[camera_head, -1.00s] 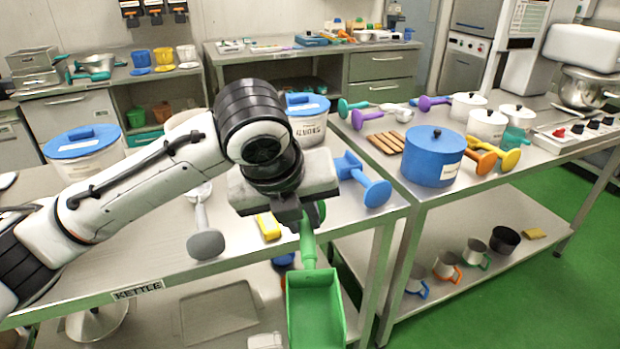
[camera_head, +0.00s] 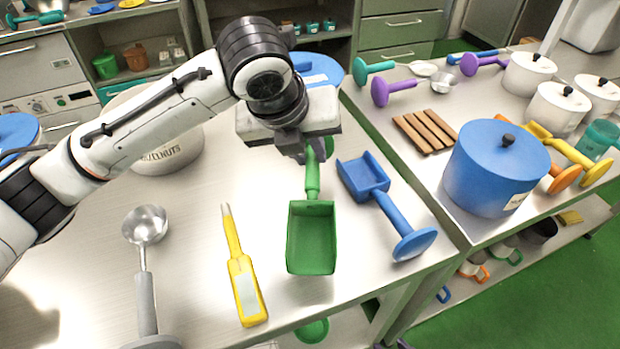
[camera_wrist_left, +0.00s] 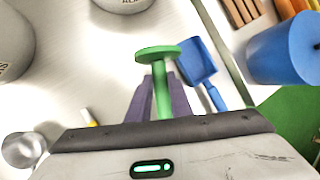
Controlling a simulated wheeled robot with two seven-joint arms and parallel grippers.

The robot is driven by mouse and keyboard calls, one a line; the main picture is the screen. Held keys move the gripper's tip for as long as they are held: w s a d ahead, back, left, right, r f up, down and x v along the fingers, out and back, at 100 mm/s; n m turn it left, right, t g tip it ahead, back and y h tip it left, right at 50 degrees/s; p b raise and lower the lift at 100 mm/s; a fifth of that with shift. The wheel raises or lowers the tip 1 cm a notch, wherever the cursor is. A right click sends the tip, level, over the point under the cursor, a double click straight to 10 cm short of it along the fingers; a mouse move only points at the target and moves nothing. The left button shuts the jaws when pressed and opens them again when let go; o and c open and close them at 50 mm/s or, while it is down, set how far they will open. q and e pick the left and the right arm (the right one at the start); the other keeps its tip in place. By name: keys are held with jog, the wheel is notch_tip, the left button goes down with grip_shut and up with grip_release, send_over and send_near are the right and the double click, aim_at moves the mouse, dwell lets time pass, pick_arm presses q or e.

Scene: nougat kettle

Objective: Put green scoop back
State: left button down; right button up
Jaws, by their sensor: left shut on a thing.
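The green scoop (camera_head: 312,240) is in my left gripper (camera_head: 312,160), which is shut on its handle. In the head view its pan points toward the front edge of the table, and it seems to hang above the tabletop. In the left wrist view the round green end of the handle (camera_wrist_left: 158,52) stands up between the dark fingers of my left gripper (camera_wrist_left: 160,100); the pan is hidden there. My right gripper is not in view.
A blue scoop (camera_head: 388,205) lies just right of the green one. A yellow tool (camera_head: 243,275) and a grey-handled ladle (camera_head: 145,260) lie to the left. A blue lidded pot (camera_head: 490,175) and wooden slats (camera_head: 425,131) are on the right table. White tubs stand behind my arm.

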aim_at(309, 175)
pick_arm(q)
notch_tip(309, 175, down, 6)
jog(key=shift+r, duration=0.2)
jog(key=c, duration=1.6)
grip_release()
jog(key=v, duration=1.2)
